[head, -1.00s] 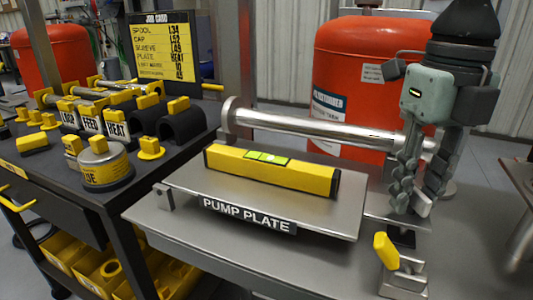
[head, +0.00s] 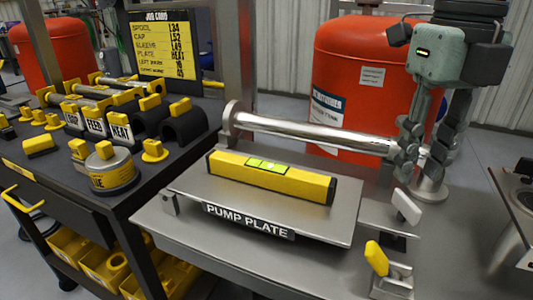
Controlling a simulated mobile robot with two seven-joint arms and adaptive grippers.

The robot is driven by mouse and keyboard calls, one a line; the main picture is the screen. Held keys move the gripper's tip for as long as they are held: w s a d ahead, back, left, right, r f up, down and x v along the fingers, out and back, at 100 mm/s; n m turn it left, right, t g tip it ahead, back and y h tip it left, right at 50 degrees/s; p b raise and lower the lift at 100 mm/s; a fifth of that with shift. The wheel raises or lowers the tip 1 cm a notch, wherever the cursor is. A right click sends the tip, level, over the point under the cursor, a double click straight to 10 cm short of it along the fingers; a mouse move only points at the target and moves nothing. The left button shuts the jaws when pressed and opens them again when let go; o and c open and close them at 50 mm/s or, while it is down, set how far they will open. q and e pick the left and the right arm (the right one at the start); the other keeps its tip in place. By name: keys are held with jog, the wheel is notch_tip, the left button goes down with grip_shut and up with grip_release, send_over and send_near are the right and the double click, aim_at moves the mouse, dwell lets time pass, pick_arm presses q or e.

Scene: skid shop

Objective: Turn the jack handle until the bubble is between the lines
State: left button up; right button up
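A yellow spirit level (head: 300,184) lies on the flat metal pump plate (head: 200,186). Its green vial (head: 267,164) faces up; the bubble is too small to place against the lines. Right of the plate, a pale, tilted paddle (head: 406,207) stands above a metal base, and a yellow-tipped piece (head: 377,258) stands on a metal block nearer me. I cannot tell for certain which is the jack handle. My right gripper (head: 419,178) points down above the pale paddle, fingers apart and empty, not touching it. My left gripper is out of view.
A shiny flanged pipe (head: 300,132) runs behind the plate, passing behind my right gripper. A red tank (head: 345,75) stands beyond. The dark cart (head: 55,175) at left holds yellow-handled parts and a job card (head: 165,48). Another metal surface (head: 515,205) is at right.

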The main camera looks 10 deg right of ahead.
jog(key=shift+r, duration=0.3)
jog(key=shift+f, duration=0.1)
jog(key=m+b, duration=0.2)
jog(key=m, duration=0.1)
jog(key=shift+m+b, duration=0.45)
jog(key=shift+m, duration=0.55)
jog(key=shift+r+m, duration=0.3)
jog(key=shift+m, duration=0.4)
jog(key=shift+r, duration=0.15)
jog(key=shift+m, duration=0.3)
